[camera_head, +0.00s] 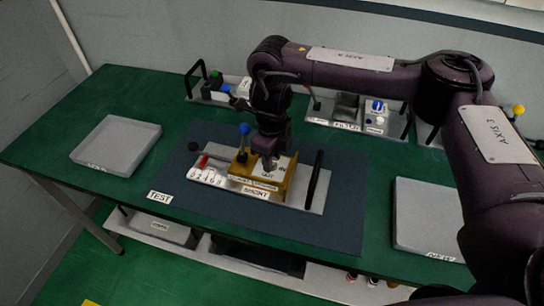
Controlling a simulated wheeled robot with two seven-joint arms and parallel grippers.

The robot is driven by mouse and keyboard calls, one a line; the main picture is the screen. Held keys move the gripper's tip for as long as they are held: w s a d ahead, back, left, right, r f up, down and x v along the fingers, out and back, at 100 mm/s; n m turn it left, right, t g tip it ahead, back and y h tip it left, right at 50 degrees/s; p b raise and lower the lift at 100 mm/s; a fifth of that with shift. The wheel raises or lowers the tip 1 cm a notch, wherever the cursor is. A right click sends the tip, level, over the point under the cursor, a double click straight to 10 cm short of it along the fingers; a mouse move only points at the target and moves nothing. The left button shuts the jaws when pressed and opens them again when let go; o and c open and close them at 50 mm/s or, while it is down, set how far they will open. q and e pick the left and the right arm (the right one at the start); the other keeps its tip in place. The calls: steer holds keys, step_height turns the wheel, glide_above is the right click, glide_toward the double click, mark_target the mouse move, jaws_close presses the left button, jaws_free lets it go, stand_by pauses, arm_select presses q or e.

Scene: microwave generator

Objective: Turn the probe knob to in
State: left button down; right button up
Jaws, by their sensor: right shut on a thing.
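A module with a brass-coloured housing (292,183) on a pale base plate (312,204) sits on the dark blue mat labelled TEST. It has a white dial plate (284,162), a red-tipped slider (203,161) over a numbered scale, a blue-topped lever (245,129) and a black handle (316,178). My right gripper (269,162) reaches down from above onto the dial plate and is shut on what seems to be the probe knob. The gripper hides the knob, so its pointing direction cannot be told. My left gripper is out of view.
A grey tray (90,160) lies at left and another (428,245) at right on the green table. More modules stand along the back, one with a blue knob (377,106). Bare mat (335,231) surrounds the module. A shelf below holds a grey box (162,229).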

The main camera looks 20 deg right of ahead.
steer(key=o, duration=1)
steer(key=shift+r, duration=3.95)
